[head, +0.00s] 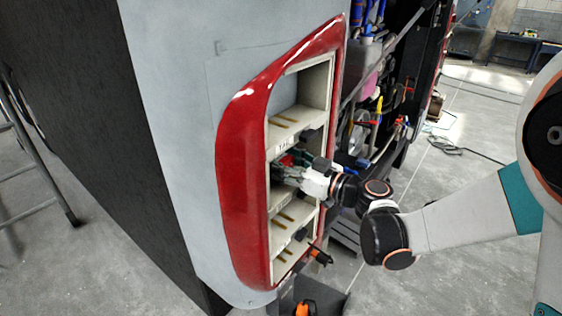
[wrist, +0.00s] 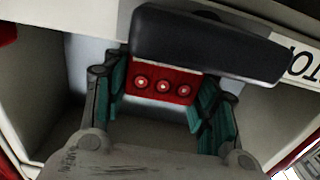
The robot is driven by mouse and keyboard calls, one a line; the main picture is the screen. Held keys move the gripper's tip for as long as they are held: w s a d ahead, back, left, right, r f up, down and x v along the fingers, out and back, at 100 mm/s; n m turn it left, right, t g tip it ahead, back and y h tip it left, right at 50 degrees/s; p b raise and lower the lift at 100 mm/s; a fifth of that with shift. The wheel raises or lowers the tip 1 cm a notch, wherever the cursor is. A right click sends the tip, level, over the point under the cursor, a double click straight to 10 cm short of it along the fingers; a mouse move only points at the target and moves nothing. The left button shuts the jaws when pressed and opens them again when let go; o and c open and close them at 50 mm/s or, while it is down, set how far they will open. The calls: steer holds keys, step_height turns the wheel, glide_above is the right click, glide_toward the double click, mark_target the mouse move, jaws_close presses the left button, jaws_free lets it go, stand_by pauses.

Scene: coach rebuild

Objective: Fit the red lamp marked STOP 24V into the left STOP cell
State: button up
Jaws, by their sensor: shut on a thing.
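In the head view my gripper (head: 292,164) reaches into a middle cell (head: 283,206) of the red-rimmed lamp housing (head: 238,165). A white label (wrist: 303,64) at the right of the wrist view shows part of a word, "TO". The lamp's marking and its far side are hidden, so I cannot tell whether it is seated.
A black bar (wrist: 205,44) crosses the cell mouth just above the lamp in the wrist view and covers its upper edge. Pale cell walls (wrist: 38,85) stand close around my fingers. An open engine bay (head: 375,110) lies right of the housing.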

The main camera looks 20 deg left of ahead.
steer(key=o, duration=1.1)
steer(key=shift+o, duration=0.2)
steer(key=shift+d+r+p, duration=0.1)
steer(key=shift+r+p, duration=0.05)
steer(key=shift+p, duration=0.15)
steer(key=v, duration=1.1)
steer(key=shift+s+d+p, duration=0.2)
steer(key=shift+d+p, duration=0.15)
steer(key=shift+p, duration=0.05)
